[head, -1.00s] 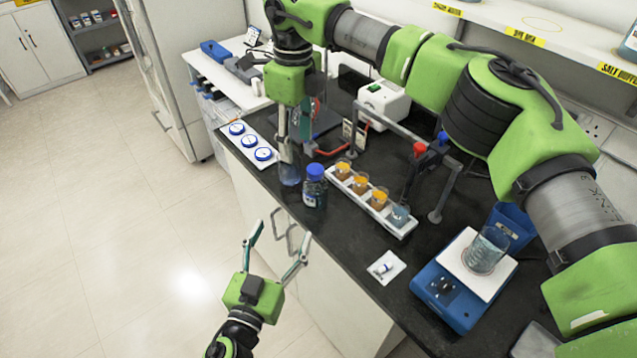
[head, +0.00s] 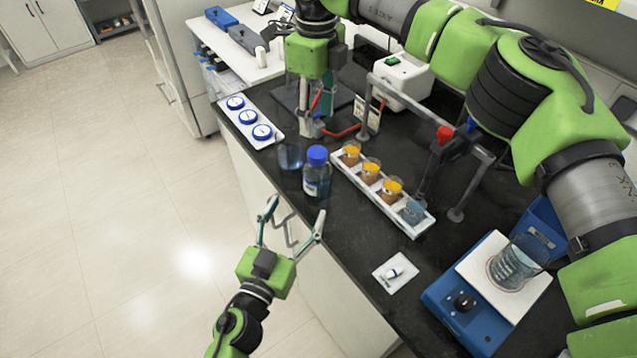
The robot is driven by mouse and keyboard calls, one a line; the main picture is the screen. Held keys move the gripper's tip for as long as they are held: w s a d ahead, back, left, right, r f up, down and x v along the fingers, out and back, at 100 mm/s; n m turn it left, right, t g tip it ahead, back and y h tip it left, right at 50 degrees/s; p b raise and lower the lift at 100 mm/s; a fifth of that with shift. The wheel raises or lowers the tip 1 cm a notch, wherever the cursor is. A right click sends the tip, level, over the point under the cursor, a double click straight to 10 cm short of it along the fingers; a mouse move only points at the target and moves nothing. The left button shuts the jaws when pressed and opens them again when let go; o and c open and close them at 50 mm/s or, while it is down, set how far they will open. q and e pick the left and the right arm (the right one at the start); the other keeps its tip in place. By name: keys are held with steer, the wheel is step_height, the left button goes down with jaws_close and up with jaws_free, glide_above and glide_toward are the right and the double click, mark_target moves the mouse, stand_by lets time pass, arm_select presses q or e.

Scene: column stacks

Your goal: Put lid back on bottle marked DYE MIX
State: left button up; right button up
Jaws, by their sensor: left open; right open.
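A bottle with a blue cap (head: 316,176) stands upright near the front edge of the dark bench; its label is too small to read. Just behind and left of it stands a clear, bluish open-looking vessel (head: 291,156). Three round blue-rimmed pieces, possibly lids, lie on a white strip (head: 272,143) at the bench's left end. I cannot tell which item is marked DYE MIX. My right gripper (head: 312,126) points down, open, behind the vessel and capped bottle, with nothing visible between its fingers. My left gripper (head: 291,218) is open and empty, in front of the bench edge, below the bottle.
A white rack (head: 404,224) holds several small beakers right of the bottle. A stand frame (head: 432,113) rises behind it. A blue device (head: 461,318) carries a glass beaker (head: 517,264). A small white card (head: 395,272) lies at the front. Floor is clear at left.

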mark_target(318, 175)
step_height(318, 175, down, 2)
steer(key=shift+w+f+b, duration=0.15)
steer(key=shift+f+b, duration=0.05)
steer(key=shift+b, duration=0.4)
arm_select(q)
step_height(318, 175, down, 2)
steer(key=shift+f, duration=0.2)
steer(key=shift+r, duration=0.1)
arm_select(e)
steer(key=shift+r, duration=0.1)
arm_select(q)
steer(key=shift+w, duration=0.15)
steer(key=x, duration=1.3)
steer(key=shift+w+d, duration=0.2)
steer(key=shift+w, duration=0.1)
